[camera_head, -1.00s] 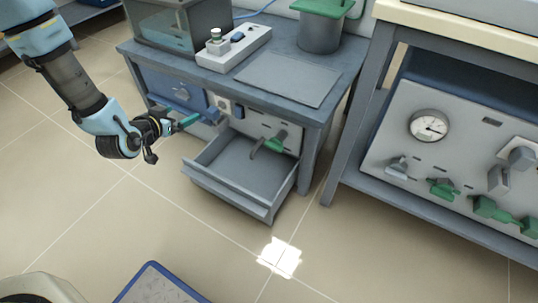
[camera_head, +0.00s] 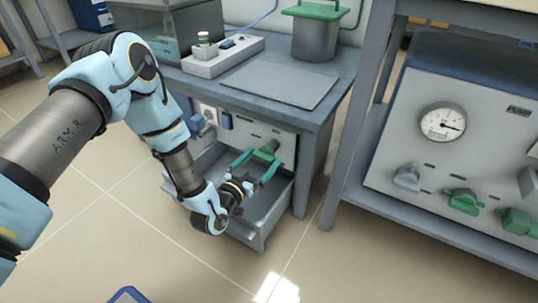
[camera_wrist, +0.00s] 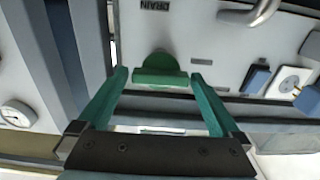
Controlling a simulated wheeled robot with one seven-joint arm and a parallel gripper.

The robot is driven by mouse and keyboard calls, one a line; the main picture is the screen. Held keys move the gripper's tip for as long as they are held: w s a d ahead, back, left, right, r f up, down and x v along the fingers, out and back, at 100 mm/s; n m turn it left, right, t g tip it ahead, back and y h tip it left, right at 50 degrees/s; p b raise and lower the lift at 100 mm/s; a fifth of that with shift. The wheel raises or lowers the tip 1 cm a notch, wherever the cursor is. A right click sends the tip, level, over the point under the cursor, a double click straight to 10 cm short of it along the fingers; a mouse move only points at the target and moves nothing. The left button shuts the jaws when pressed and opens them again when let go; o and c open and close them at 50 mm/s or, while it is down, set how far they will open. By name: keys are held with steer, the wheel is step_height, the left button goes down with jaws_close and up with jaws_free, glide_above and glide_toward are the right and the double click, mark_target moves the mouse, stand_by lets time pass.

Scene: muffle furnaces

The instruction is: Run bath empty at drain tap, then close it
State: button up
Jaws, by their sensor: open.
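The drain tap has a green handle (camera_head: 265,152) on the pale front panel under the bench, above an open grey drawer (camera_head: 275,205). In the wrist view its green handle (camera_wrist: 160,72) shows close up, below a DRAIN label (camera_wrist: 155,5). My gripper (camera_head: 264,158) is open, its green fingers reaching toward the tap. In the wrist view my gripper's fingers (camera_wrist: 160,78) stand on either side of the handle, with visible gaps. The bath, a glass-sided tank (camera_head: 145,42), is at the bench's back left, partly hidden by my arm. Its liquid level cannot be told.
A second bench (camera_head: 345,165) at right carries a panel with a gauge (camera_head: 443,122) and several valves.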

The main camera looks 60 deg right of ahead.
mark_target(265, 155)
steer(key=shift+d+b, duration=0.5)
steer(key=shift+d, duration=1.7)
steer(key=c, duration=1.1)
steer(key=shift+c, duration=0.2)
